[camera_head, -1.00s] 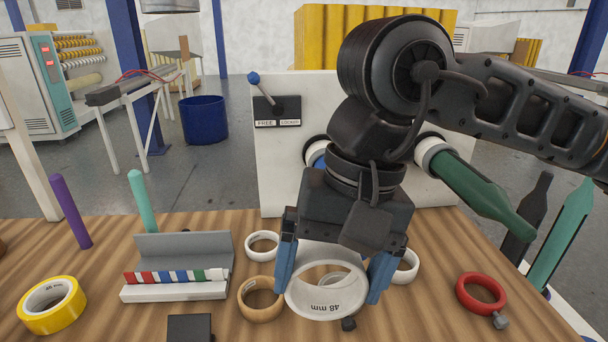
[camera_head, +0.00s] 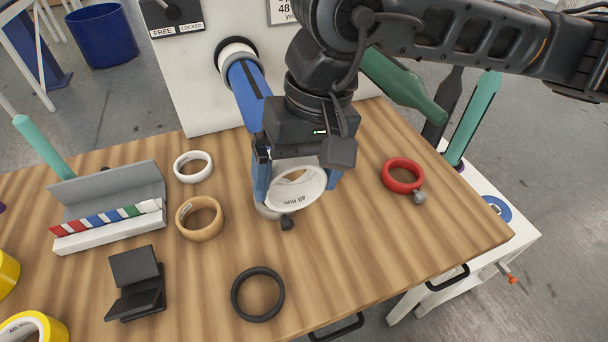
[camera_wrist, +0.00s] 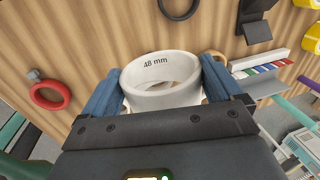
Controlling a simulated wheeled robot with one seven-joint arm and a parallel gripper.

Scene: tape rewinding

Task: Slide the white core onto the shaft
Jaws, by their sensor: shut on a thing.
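The white core (camera_head: 296,194), marked 48 mm, is a wide ring. My gripper (camera_head: 296,186) is shut on it, with one blue finger on each side. In the wrist view the core (camera_wrist: 161,97) sits between the blue fingers (camera_wrist: 160,88), its opening tilted toward the camera. The blue shaft (camera_head: 247,92) juts from a white hub on the upright white panel, left of and behind my gripper. The core is apart from this shaft. A green shaft (camera_head: 405,84) shows at the right, partly behind my arm.
On the wooden table (camera_head: 350,240) lie a white ring (camera_head: 193,157), a tan ring (camera_head: 180,222), a black ring (camera_head: 235,295) and a red collar (camera_head: 385,178) with a knob. A grey rack (camera_head: 155,180) and black stand (camera_head: 136,270) are at left. The white panel (camera_head: 200,90) stands behind.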

